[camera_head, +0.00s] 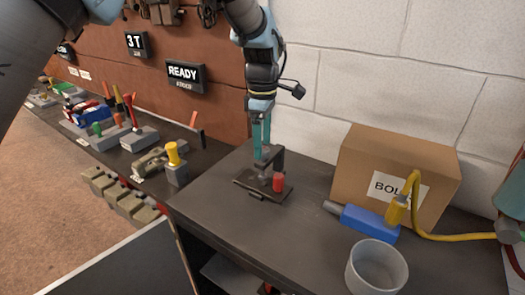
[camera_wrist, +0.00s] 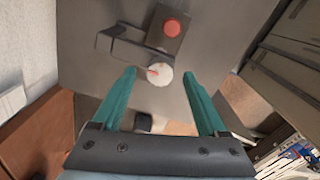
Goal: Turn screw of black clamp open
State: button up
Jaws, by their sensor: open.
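The black clamp (camera_head: 270,156) stands on a dark base plate (camera_head: 250,184) on the bench, next to a red cylinder (camera_head: 279,182). In the wrist view, the clamp's dark frame (camera_wrist: 122,45) lies beyond my fingertips. A round white disc with a red mark (camera_wrist: 159,75), apparently the screw's head, shows between the fingertips. The red cylinder shows as a red circle (camera_wrist: 172,27) farther up. My gripper (camera_head: 261,152) points down above the clamp. Its two teal fingers (camera_wrist: 159,72) are apart, one on each side of the disc, with visible gaps. The head view hides the disc behind the fingers.
A cardboard box (camera_head: 397,165) stands at the right by the wall. A blue tool (camera_head: 368,222) with a yellow hose (camera_head: 445,237) and a grey cup (camera_head: 377,272) are in front of it. Bench surface (camera_head: 300,225) is clear in front of the clamp.

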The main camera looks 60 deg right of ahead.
notch_tip(320, 180, up, 8)
jog(key=b, duration=0.1)
jog(key=shift+r+b, duration=0.15)
jog(key=shift+b, duration=0.2)
dwell(0.3)
jog(key=w+a+f, duration=0.1)
jog(key=w+a, duration=0.5)
jog(key=w, duration=0.3)
jog(key=w+a+f, duration=0.1)
jog(key=w+a, duration=0.6)
jog(key=w, duration=0.2)
jog(key=w+a+f+m, duration=0.1)
jog(key=w+a, duration=0.3)
jog(key=a, duration=0.3)
jog(key=w+a+f, duration=0.1)
jog(key=w+a, duration=0.3)
jog(key=a, duration=0.4)
jog(key=s+a+f+m, duration=0.1)
jog(key=s+a+f, duration=0.1)
jog(key=a, duration=1.2)
jog(key=s+a+f+m+t, duration=0.1)
jog(key=s+a+f+m, duration=0.1)
jog(key=a, duration=1.2)
jog(key=shift+s+a+f+t, duration=0.35)
jog(key=shift+s+f, duration=0.2)
jog(key=shift+f, duration=0.1)
